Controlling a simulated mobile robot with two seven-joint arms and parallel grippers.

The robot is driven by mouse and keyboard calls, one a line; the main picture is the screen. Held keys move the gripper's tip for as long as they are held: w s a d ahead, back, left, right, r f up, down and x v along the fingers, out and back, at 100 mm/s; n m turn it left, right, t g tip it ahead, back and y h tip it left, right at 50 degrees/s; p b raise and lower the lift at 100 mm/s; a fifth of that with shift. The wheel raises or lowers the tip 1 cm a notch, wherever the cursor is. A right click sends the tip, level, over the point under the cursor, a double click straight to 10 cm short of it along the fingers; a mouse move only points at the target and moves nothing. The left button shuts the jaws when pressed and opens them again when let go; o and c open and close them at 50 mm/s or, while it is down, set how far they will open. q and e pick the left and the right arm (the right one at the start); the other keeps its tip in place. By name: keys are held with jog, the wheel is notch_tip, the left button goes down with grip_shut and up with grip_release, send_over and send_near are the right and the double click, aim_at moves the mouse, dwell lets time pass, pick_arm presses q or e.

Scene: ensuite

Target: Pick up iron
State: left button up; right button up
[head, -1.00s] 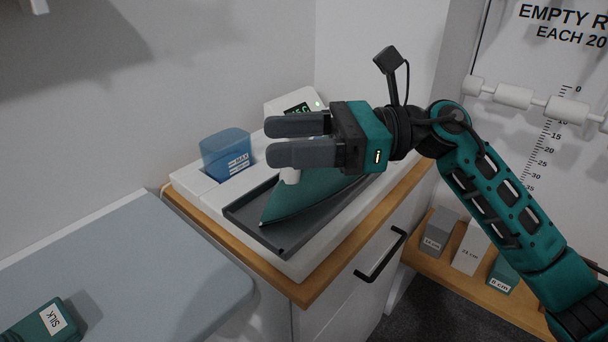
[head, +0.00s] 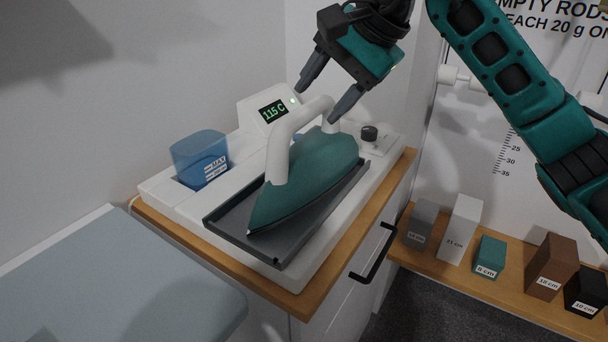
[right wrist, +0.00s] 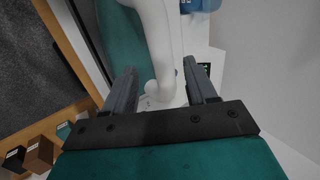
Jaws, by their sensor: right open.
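The iron (head: 312,168) has a teal body and a white arched handle (head: 279,152). It lies in the dark grey tray (head: 222,222) of a white station, its pointed tip toward the front left. My right gripper (head: 316,105) is open and tilted down over the rear of the handle, one finger on each side of it. In the right wrist view the white handle (right wrist: 159,42) runs between the open fingers (right wrist: 164,70), with the teal body (right wrist: 122,42) to its left. I cannot tell whether a finger touches it. My left gripper is out of view.
A blue water tank (head: 200,158) is at left and a black knob (head: 369,133) at right. Several labelled blocks stand on the lower wooden shelf (head: 470,290).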

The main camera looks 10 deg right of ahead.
aim_at(298, 121)
jog(key=x, duration=0.4)
jog(key=a+x, duration=0.1)
jog(key=x, duration=0.2)
jog(key=shift+s+d+r, duration=0.1)
jog(key=shift+s, duration=0.2)
grip_shut()
dwell(1.0)
jog(key=shift+r, duration=0.2)
